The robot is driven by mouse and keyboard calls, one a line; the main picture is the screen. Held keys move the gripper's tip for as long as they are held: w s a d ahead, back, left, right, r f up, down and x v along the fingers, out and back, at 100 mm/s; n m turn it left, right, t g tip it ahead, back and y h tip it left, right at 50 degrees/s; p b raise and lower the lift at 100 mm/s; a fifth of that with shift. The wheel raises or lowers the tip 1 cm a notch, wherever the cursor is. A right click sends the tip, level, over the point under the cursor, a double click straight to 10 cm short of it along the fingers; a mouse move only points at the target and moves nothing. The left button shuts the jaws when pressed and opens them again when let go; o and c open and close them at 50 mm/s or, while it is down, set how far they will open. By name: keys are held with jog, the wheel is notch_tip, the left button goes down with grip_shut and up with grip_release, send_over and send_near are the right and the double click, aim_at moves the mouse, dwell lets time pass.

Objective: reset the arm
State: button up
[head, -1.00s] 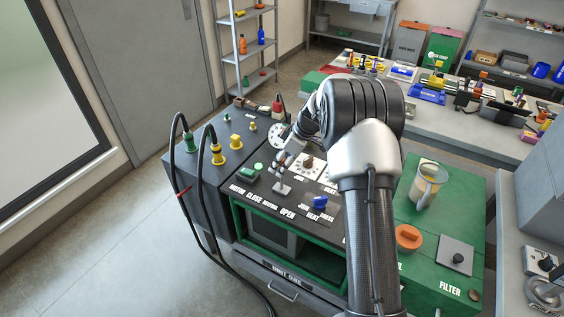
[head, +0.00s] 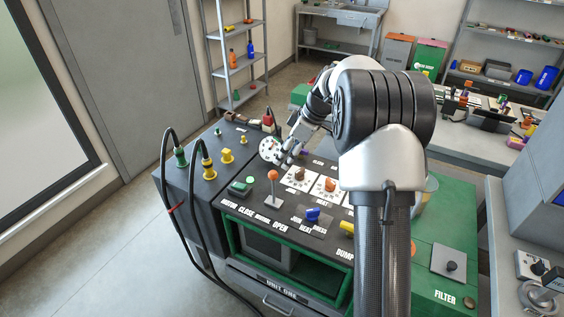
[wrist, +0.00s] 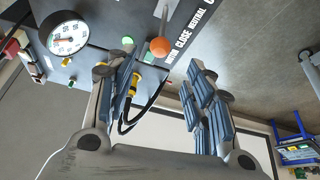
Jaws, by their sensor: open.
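My gripper (head: 290,152) hangs over the back part of the dark control panel (head: 240,212), close to the white round gauge (head: 270,150). In the wrist view my gripper (wrist: 165,75) has its two fingers spread wide apart with nothing between them. A lever with an orange ball knob (head: 273,175) stands up from the panel in front of the gripper, clear of it in the head view. The knob also shows past the fingertips in the wrist view (wrist: 160,46). My arm hides part of the cart's right side.
Yellow (head: 208,170) and green (head: 180,157) plugs with black cables rise at the cart's left. A blue knob (head: 312,214) and orange dial knob (head: 330,184) stand on the panel. A workbench (head: 455,150) lies behind right. Open floor (head: 110,255) is at left.

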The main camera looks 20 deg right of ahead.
jog(key=shift+s+d+r, duration=0.1)
jog(key=shift+r, duration=0.15)
dwell(0.3)
jog(key=s+a+r+m+h, duration=0.1)
jog(key=s+a+r+m, duration=0.1)
jog(key=s+a+r, duration=0.5)
jog(key=s+a+r+m+h, duration=0.15)
jog(key=s+a+r, duration=0.35)
jog(key=s, duration=0.5)
jog(key=s+a+f+m, duration=0.1)
jog(key=s+a+m, duration=0.1)
jog(key=s, duration=0.7)
jog(key=s+a+f+m+t+h, duration=0.1)
jog(key=s+m, duration=0.3)
jog(key=s, duration=0.6)
jog(key=shift+s+a+f, duration=0.25)
jog(key=shift+a+f, duration=0.1)
jog(key=shift+a, duration=0.1)
